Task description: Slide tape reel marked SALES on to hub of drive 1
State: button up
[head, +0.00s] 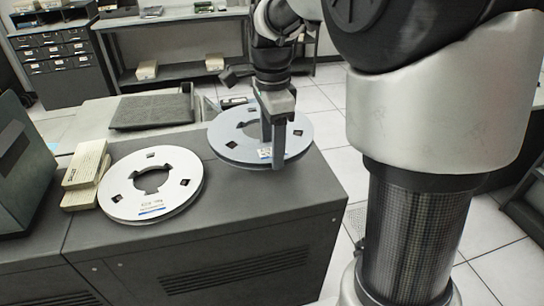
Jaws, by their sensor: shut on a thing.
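My gripper (272,140) points down over the right-hand tape reel and is shut on it, with one finger at the front of its rim. This grey reel (228,138) is flat, with a large notched centre opening partly hidden by the gripper. Its label, with some blue, is partly covered by a finger and I cannot read it. I cannot tell whether the reel touches the cabinet top. A second, paler reel (185,190) lies flat at the left; its small label is too small to read surely. No drive hub can be made out.
The reels are over a dark cabinet (250,195). Cream boxes (85,165) sit left of the pale reel, beside a dark console (22,165). A dark pad (150,111) lies behind. A shelf bench (180,72) and drawer unit (55,62) stand at the back.

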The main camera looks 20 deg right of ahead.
jog(key=shift+r+p, duration=2.25)
jog(key=shift+r, duration=0.75)
jog(key=shift+f, duration=0.1)
jog(key=shift+w+f+n+p, duration=0.15)
jog(key=shift+f+n+p, duration=0.35)
jog(key=shift+n, duration=0.4)
notch_tip(320, 180, down, 8)
jog(key=n+p, duration=0.3)
jog(key=n, duration=0.3)
jog(key=n+p, duration=0.3)
jog(key=n, duration=0.4)
jog(key=shift+a+f, duration=0.1)
jog(key=shift+f, duration=0.1)
jog(key=n, duration=0.1)
jog(key=f+n+p, duration=0.1)
jog(key=shift+s+f+n, duration=0.25)
jog(key=shift+s+n, duration=0.05)
jog(key=shift+s, duration=0.1)
jog(key=shift+f, duration=0.1)
